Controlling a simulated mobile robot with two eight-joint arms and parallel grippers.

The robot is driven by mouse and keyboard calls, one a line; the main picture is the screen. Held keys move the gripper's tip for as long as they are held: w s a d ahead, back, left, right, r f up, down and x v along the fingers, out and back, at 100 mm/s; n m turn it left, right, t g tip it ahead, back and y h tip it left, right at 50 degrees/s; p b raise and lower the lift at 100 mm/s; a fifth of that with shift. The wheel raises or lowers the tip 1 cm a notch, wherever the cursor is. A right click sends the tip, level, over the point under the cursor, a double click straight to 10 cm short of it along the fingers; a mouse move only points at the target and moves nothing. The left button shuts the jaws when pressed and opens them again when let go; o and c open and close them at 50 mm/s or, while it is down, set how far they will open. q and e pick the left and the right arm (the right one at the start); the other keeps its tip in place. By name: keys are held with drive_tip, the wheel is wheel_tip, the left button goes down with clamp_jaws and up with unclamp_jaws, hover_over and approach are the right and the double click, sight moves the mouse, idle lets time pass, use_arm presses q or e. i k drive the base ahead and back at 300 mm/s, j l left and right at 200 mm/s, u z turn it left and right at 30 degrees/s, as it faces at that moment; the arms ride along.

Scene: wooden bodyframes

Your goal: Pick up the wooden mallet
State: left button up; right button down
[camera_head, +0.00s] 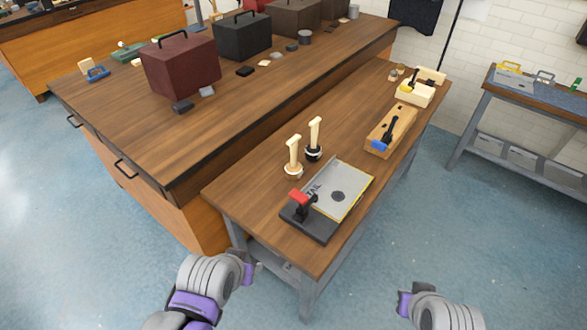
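I cannot single out the wooden mallet for sure. A small pale wooden piece (432,75) lies at the bench's far end, too small to make out. My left gripper (251,271) is at the lower middle, in front of the bench's near edge. My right gripper (403,303) is at the lower right, over the floor, clear of the bench. Both are apart from all objects. Their finger openings are not clear.
The narrow wooden bench (257,208) carries a grey plate tool (340,192) with a red-topped clamp, a wooden block (403,126) with a blue-handled tool, and a pale box (418,97). A larger table (130,120) with toolboxes adjoins at left.

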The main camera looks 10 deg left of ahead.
sight(294, 170)
drive_tip(key=k+j+u, duration=0.1)
drive_tip(key=k+u, duration=0.25)
drive_tip(key=k, duration=0.25)
drive_tip(key=i+l+u, duration=0.1)
drive_tip(key=u, duration=0.3)
drive_tip(key=i+l+u, duration=0.1)
drive_tip(key=l+u, duration=0.15)
drive_tip(key=u, duration=0.2)
drive_tip(key=i+l, duration=0.1)
drive_tip(key=l, duration=0.25)
drive_tip(key=i+l, duration=0.15)
drive_tip(key=l, duration=0.2)
drive_tip(key=i+l, duration=0.1)
drive_tip(key=l, duration=0.3)
drive_tip(key=i+l, duration=0.1)
drive_tip(key=l, duration=0.25)
drive_tip(key=i+l, duration=0.1)
drive_tip(key=l, duration=0.25)
drive_tip(key=i+l, duration=0.15)
drive_tip(key=l, duration=0.2)
drive_tip(key=i+l, duration=0.8)
drive_tip(key=l, duration=0.2)
